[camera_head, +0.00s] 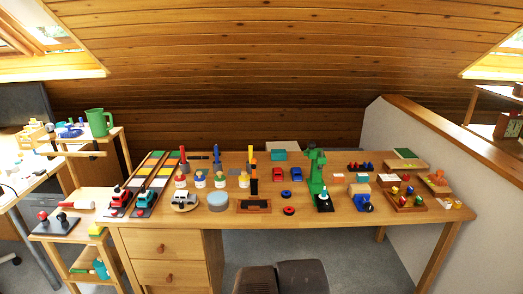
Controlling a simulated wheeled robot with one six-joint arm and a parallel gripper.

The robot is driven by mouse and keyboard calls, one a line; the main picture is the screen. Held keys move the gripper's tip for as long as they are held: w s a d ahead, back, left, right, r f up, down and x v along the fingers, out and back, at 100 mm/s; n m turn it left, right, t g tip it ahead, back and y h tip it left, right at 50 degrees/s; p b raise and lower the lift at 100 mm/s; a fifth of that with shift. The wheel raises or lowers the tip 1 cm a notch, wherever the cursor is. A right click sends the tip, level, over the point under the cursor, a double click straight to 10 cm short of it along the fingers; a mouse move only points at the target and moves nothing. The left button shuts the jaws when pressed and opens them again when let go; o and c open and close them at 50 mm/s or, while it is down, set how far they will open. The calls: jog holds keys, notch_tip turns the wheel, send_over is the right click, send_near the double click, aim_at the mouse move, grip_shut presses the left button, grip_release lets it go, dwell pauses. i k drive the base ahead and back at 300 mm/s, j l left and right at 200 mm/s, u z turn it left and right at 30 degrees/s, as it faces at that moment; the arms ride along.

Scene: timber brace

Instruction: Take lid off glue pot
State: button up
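No pot is clearly marked as the glue pot. A round grey-blue tub (217,200) stands near the front edge of the table, left of centre, and its flat top looks closed. Behind it is a row of small white pots with coloured tops, including a red-topped pot (180,181), a yellow-topped pot (200,180) and a green-topped pot (220,180). Whether these tops are lids or paint is too small to tell. I cannot make out my gripper anywhere in this view.
The long wooden table (330,220) is crowded. Toy trucks on striped tracks (145,185) stand at its left, a tall green toy (316,180) right of centre, and block trays (403,199) at the right. Dark rounded shapes (255,280) lie at the bottom. A partition (440,165) stands right.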

aim_at(244, 178)
jog(key=i+l+u, duration=0.25)
jog(key=i+u, duration=0.15)
jog(key=i, duration=0.15)
jog(key=i+l+u, duration=0.75)
jog(key=i+l, duration=0.2)
jog(key=k+l, duration=0.05)
